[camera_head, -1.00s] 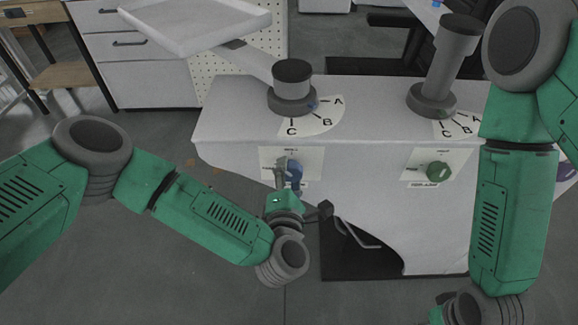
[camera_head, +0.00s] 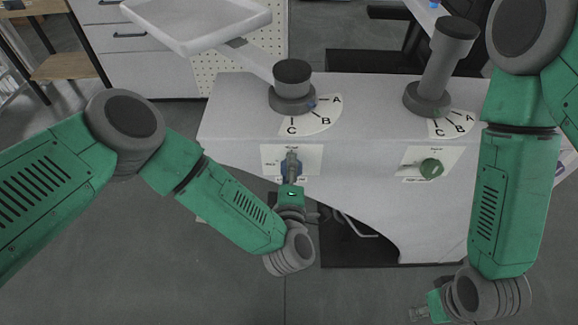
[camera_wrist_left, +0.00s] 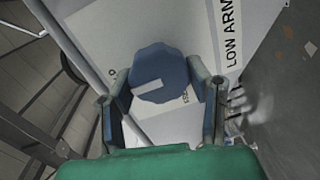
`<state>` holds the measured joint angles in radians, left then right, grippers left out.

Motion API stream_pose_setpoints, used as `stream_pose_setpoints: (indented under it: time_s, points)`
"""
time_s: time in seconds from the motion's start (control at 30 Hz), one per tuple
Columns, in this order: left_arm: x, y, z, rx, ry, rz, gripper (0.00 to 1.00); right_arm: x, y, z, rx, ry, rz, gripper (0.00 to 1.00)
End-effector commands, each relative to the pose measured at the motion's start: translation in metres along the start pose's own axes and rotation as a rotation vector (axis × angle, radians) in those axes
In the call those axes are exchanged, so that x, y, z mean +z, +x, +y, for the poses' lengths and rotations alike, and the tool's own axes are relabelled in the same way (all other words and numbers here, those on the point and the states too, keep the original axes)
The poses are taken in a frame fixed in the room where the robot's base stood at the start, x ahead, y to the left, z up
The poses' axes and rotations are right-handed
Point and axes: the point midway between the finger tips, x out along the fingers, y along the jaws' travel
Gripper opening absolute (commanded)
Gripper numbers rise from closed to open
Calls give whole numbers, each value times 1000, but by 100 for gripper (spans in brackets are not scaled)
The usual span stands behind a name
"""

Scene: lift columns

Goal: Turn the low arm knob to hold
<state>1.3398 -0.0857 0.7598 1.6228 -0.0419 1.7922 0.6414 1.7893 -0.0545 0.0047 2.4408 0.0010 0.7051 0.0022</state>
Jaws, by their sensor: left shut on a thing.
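The blue low arm knob (camera_wrist_left: 160,72) is in the left wrist view, beside a "LOW ARM" label (camera_wrist_left: 235,35). A pale pointer mark on its face points to the lower left of that view. My left gripper (camera_wrist_left: 162,76) is shut on the knob, a finger on each side. In the head view, my left gripper (camera_head: 291,162) covers much of the blue knob (camera_head: 284,169) on its white plate (camera_head: 312,158). The plate's small words are not readable there. My right gripper (camera_head: 420,312) is low at the bottom, away from the panel; its fingers are unclear.
A green knob (camera_head: 431,168) sits on a second plate to the right. Above are two column bases with A, B, C dials (camera_head: 318,118); the left one carries an arm with a white tray (camera_head: 195,22). A dark opening (camera_head: 350,240) lies below the panel.

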Motion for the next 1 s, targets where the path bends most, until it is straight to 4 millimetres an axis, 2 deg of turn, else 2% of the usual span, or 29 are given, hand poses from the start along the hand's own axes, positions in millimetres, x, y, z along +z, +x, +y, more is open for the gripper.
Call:
stream_pose_setpoints:
  time_s: [0.03, 0.47, 0.5, 0.53, 0.57, 0.87, 1.0]
  points:
    - [3, -4, -6, -15, 9, -11, 16, 0, 0, 0, 0, 0, 0, 40]
    - [3, -5, -7, -18, 19, -11, 16, 0, 0, 0, 0, 0, 0, 40]
    - [3, -5, -7, -18, 19, -11, 52, 0, 0, 0, 0, 0, 0, 40]
    - [3, -5, -7, -17, 19, -11, 63, 0, 0, 0, 0, 0, 0, 40]
    - [3, -4, -7, -16, 19, -10, 66, 0, 0, 0, 0, 0, 0, 40]
    - [1, -4, -3, -7, 15, -5, 66, 1, -1, 0, 0, 0, 2, 40]
    - [2, -17, -3, -9, 15, -7, 66, 2, -1, 0, 1, 0, 2, 40]
